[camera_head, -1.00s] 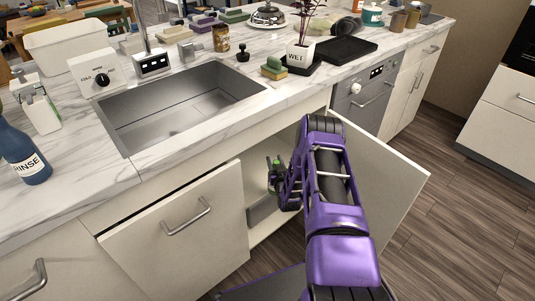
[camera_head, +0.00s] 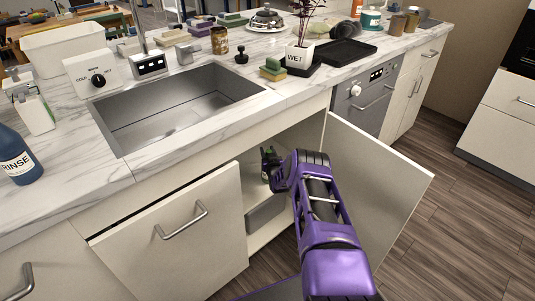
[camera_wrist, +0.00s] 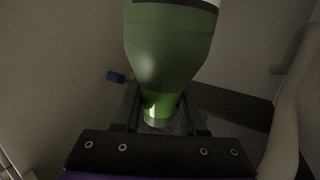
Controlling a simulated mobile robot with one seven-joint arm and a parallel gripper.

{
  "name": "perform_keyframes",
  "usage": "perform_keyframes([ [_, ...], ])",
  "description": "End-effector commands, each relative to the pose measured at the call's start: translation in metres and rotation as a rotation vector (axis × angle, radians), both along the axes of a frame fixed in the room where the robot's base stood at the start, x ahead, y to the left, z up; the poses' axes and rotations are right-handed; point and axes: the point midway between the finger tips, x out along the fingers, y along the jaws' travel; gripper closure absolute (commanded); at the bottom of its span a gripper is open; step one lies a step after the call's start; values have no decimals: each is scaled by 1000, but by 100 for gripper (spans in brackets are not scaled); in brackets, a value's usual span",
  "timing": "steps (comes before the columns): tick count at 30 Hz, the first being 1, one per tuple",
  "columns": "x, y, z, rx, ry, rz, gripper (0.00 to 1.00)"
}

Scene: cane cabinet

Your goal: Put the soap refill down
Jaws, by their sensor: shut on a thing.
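The soap refill (camera_wrist: 168,50) is a green bottle with a narrower, brighter green end and a pale band at the top edge of the wrist view. My gripper (camera_wrist: 160,108) is shut on its narrow end, one dark finger on each side. In the head view my gripper (camera_head: 268,164) is inside the open cabinet (camera_head: 253,190) under the sink. Only a little of the gripper and bottle shows there; my purple arm hides much of the opening. The cabinet floor under the bottle is hard to make out.
The left door (camera_head: 175,235) and the right door (camera_head: 375,185) stand open on either side of my arm. A grey box (camera_head: 265,214) sits low in the cabinet.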

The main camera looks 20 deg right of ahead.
Motion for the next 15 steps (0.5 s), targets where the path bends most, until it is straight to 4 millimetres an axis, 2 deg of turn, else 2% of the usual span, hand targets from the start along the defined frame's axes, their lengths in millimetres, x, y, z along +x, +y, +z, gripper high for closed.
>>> perform_keyframes([
  [11,1,-1,-1,-2,-5,-1,100],
  [12,0,0,-3,0,-2,0,56],
  [15,0,0,-3,0,-2,0,38],
])
